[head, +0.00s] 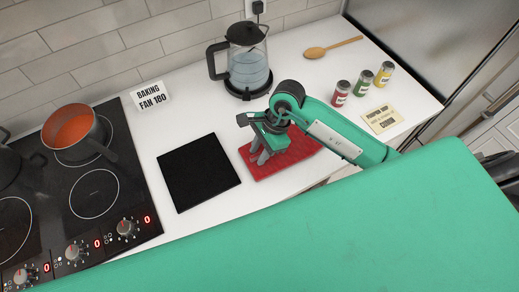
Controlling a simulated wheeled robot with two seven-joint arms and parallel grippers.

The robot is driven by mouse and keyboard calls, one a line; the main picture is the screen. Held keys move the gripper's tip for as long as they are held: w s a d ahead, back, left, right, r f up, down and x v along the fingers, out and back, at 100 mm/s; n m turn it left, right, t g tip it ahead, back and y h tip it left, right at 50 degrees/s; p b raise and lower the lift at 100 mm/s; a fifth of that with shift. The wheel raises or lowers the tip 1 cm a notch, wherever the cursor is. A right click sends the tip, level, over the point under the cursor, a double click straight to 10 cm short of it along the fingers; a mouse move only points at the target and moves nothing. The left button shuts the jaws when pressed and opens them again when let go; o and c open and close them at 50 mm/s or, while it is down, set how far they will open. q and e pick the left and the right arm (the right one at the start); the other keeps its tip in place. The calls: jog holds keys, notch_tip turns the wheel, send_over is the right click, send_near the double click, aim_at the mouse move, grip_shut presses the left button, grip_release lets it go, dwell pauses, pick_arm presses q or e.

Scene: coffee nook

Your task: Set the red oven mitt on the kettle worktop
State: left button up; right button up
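The red oven mitt (295,153) lies flat on the white kettle worktop (215,116), in front of the kettle (247,62) and right of a black square mat. My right gripper (259,158) reaches down over the mitt's left part, its two grey fingers pointing down at the red cloth. A narrow gap shows between the fingers. I cannot tell whether they pinch the cloth or only stand over it. The gripper and arm hide part of the mitt. My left gripper is not in view.
The black mat (198,172) and the hob (92,190) with an orange pan (72,127) are at left. A wooden spoon (330,48), several small jars (362,83) and a card (382,119) are at right. A sign (150,95) stands by the wall.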

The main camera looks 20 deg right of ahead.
jog(key=shift+r, duration=0.1)
jog(key=shift+r, duration=0.1)
jog(key=shift+d+r, duration=0.2)
jog(key=shift+r, duration=0.05)
jog(key=b+v, duration=0.4)
jog(key=v, duration=0.7)
jog(key=shift+r, duration=0.15)
